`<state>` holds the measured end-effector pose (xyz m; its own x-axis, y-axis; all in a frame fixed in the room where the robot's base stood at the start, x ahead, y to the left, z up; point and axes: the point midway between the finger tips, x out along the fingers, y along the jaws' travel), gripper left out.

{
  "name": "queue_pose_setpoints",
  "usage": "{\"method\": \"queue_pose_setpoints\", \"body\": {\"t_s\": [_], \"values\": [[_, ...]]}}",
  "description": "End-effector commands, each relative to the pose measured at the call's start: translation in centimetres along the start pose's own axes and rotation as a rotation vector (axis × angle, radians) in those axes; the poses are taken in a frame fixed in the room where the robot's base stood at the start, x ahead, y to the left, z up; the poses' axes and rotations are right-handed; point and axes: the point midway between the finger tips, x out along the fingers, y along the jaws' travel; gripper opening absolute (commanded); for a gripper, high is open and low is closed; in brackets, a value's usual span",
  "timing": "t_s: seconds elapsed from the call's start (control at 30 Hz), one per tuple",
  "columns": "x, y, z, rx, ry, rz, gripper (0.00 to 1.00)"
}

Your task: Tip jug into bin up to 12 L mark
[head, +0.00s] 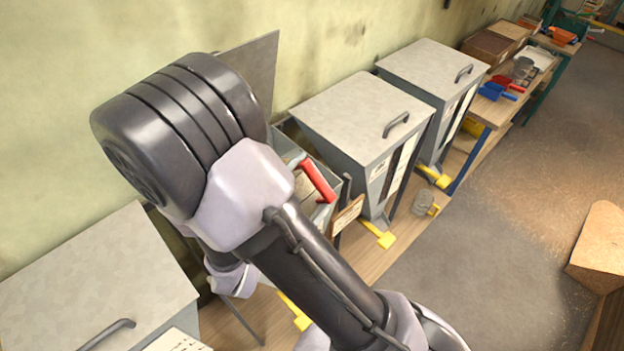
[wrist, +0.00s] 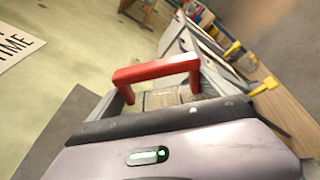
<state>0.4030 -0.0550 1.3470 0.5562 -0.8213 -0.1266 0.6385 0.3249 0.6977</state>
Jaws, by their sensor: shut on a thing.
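The jug's red handle (head: 318,180) shows over the open bin (head: 324,218) in the head view, just right of my arm. In the wrist view the jug's red handle (wrist: 155,71) stands beyond the body of my gripper (wrist: 155,122). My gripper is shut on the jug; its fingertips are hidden. A pale brownish surface shows under the handle; I cannot tell whether it is in the jug or the bin. My arm covers much of the bin in the head view. The jug's tilt and the 12 L mark cannot be made out.
The bin's raised lid (head: 252,68) stands near the wall. Two closed bins (head: 350,105) (head: 430,68) stand to the right, another (head: 95,270) at lower left. The floor in front is mostly clear.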

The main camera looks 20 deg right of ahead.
Motion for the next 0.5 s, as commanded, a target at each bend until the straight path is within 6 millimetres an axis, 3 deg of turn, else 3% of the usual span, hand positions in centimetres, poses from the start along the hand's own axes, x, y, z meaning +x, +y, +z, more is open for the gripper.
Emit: {"method": "queue_pose_setpoints", "body": {"t_s": [0.5], "values": [[-0.01, 0.49, 0.05, -0.058, -0.001, -0.010, 0.21]]}}
